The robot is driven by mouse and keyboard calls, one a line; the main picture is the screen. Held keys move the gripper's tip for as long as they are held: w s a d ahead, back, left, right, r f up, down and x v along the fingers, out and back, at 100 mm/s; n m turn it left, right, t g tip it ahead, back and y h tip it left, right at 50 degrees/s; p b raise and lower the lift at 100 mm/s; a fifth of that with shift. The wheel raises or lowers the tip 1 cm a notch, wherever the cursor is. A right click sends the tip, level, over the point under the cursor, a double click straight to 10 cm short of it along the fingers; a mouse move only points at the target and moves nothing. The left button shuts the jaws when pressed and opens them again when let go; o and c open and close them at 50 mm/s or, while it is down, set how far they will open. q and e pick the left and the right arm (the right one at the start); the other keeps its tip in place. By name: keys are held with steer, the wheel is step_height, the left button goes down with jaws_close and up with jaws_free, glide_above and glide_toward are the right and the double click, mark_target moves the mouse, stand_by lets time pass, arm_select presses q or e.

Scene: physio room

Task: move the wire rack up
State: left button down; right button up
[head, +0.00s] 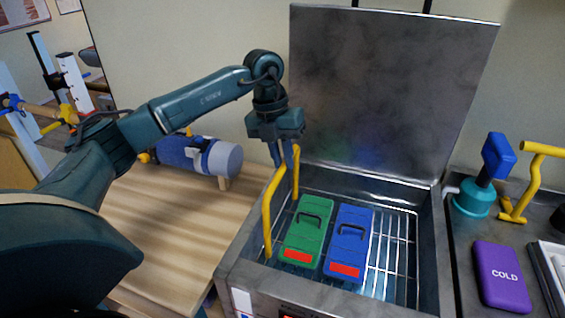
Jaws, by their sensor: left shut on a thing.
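The wire rack (402,262) sits inside an open steel tank (229,274). A yellow handle (267,215) rises at the rack's left side. A green pack (306,237) and a blue pack (348,245), each with a black grip and a red label, lie side by side on the rack. My left gripper (286,160) points down at the top of the yellow handle and is shut on it. The fingers partly hide the handle's top. My right gripper is not in view.
The tank's lid (390,85) stands open behind it. A wooden table (180,225) with a blue roller (200,155) is at left. At right, a counter holds a purple COLD pack (501,276), a teal cup with a blue-topped tool (474,200) and a yellow handle-shaped item (527,185).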

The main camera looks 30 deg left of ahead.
arm_select(q)
step_height(320, 180, up, 2)
steer(key=shift+w+r+p, duration=0.1)
steer(key=shift+r+p, duration=0.05)
steer(key=shift+p, duration=0.15)
steer(key=shift+r, duration=0.35)
steer(key=shift+r+p, duration=0.3)
steer(key=shift+p, duration=0.1)
steer(key=shift+a+r, duration=0.1)
steer(key=shift+r, duration=0.05)
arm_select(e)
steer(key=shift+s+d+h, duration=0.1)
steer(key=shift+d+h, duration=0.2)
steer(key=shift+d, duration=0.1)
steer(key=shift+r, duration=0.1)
arm_select(q)
steer(key=c, duration=1.8)
jaws_free()
steer(key=shift+o, duration=0.5)
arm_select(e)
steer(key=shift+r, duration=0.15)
